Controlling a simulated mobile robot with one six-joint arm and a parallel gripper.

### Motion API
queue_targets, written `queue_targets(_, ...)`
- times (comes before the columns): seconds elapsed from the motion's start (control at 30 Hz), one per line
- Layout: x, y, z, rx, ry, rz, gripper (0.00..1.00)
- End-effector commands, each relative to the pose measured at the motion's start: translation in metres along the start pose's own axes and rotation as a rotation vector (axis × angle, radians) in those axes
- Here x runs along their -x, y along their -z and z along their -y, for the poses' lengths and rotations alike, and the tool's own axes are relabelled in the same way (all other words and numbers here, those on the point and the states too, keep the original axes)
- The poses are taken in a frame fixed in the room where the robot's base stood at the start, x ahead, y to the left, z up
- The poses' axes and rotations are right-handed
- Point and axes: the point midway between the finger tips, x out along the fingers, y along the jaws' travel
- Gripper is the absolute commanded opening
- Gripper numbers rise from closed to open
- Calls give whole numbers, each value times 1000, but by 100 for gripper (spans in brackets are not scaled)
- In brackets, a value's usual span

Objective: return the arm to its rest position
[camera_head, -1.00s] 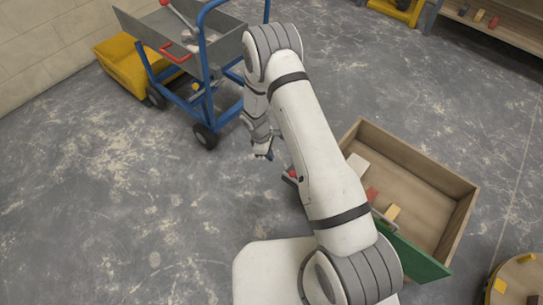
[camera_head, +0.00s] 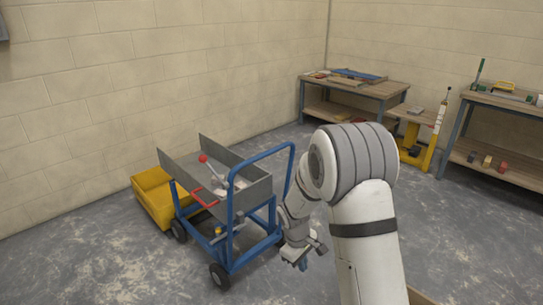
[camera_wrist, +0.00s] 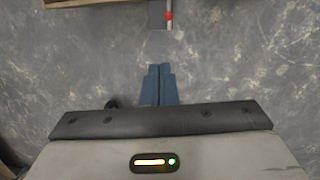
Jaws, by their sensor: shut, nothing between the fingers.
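My gripper (camera_wrist: 158,84) shows in the wrist view with its two blue fingers pressed together and nothing between them. It points at bare grey floor. In the head view my gripper (camera_head: 303,264) hangs low, just right of the blue cart, with my white arm bent above it. The fingertips are small there and partly in front of the cart's side and the floor.
A blue cart (camera_head: 231,240) with a grey tray stands left of my arm, close to my gripper. A yellow tub (camera_head: 154,197) sits behind it. Workbenches (camera_head: 362,88) line the back wall. Floor at the lower left (camera_head: 80,265) is clear.

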Motion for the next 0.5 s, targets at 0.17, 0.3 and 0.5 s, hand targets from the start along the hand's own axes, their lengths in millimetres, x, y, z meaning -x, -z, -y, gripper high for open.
queue_targets(0.17,102,-48,-5,-170,-5,-50,0)
queue_targets(0.3,165,-85,1,-297,-1,-88,0)
queue_targets(0.5,243,-141,19,-474,12,-145,0)
